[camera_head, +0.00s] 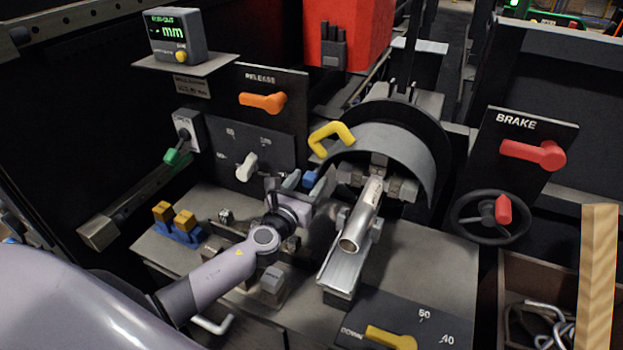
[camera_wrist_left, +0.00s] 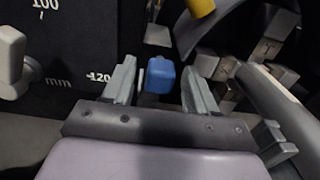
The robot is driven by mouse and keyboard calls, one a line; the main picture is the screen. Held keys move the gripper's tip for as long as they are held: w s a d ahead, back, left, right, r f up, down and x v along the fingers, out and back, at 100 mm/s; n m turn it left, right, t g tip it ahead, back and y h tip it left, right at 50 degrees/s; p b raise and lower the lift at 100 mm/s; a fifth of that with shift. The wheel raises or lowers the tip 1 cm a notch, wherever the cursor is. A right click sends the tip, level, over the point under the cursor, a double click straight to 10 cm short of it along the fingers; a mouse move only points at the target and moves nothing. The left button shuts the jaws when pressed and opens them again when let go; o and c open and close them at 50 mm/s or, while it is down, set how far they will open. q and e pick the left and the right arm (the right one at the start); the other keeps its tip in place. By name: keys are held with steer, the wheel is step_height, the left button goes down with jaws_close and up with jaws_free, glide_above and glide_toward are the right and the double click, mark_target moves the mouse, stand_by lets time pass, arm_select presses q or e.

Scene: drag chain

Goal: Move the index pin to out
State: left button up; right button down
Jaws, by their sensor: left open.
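A small blue knob (camera_head: 309,179), which looks like the index pin, is left of the chuck and behind my left gripper's fingers in the head view. My left gripper (camera_head: 301,186) is open, pointing at it. In the left wrist view the blue knob (camera_wrist_left: 160,76) shows between the two spread grey fingers of the gripper (camera_wrist_left: 159,80). A gap shows on each side, wider on the right. I cannot tell how deep it is between the fingers. No "out" mark is readable. My right gripper is not in view.
The chuck (camera_head: 400,187) holds a metal tube (camera_head: 362,215) under a grey guard with a yellow handle (camera_head: 331,138). A dial panel with a pale lever (camera_head: 246,167) is to the left. Orange blocks (camera_head: 174,216) are on the bed. A red brake lever (camera_head: 533,153) is right.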

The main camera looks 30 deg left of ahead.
arm_select(q)
steer(key=shift+w, duration=0.9)
